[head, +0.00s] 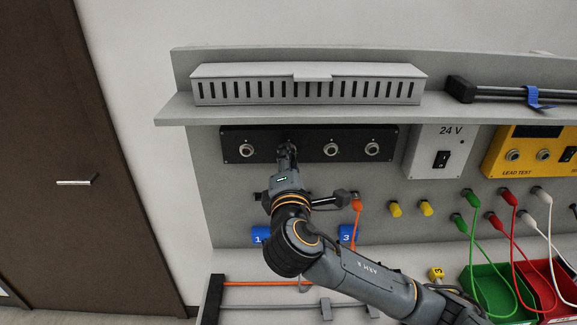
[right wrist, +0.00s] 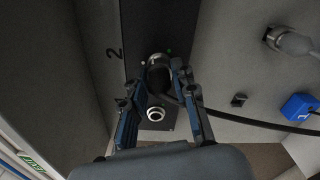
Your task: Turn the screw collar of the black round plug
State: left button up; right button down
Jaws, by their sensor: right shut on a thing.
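The black round plug (right wrist: 159,79) sits at a metal-ringed socket in the black socket panel (head: 309,135), second from the left in the head view. There it is mostly hidden behind my right gripper (head: 287,152). In the right wrist view the two fingers of my right gripper (right wrist: 161,85) are closed around the plug, one on each side. The screw collar cannot be told apart from the plug body. A black cable (right wrist: 245,121) runs off to the right from near the gripper. My left gripper is not in view.
Free round sockets flank the plug, one at left (head: 246,150) and two at right (head: 331,149). A slotted grey cover (head: 308,90) lies on the shelf above.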

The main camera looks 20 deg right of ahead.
jog(key=m+b, duration=0.2)
jog(key=m, duration=0.4)
jog(key=shift+f+m, duration=0.1)
jog(key=shift+m, duration=0.2)
jog(key=m+b, duration=0.1)
jog(key=m, duration=0.4)
jog(key=shift+m, duration=0.4)
jog(key=shift+r, duration=0.2)
jog(key=c, duration=1)
grip_release()
jog(key=shift+c, duration=0.2)
jog(key=shift+s, duration=0.1)
jog(key=v, duration=1.1)
jog(key=shift+s, duration=0.4)
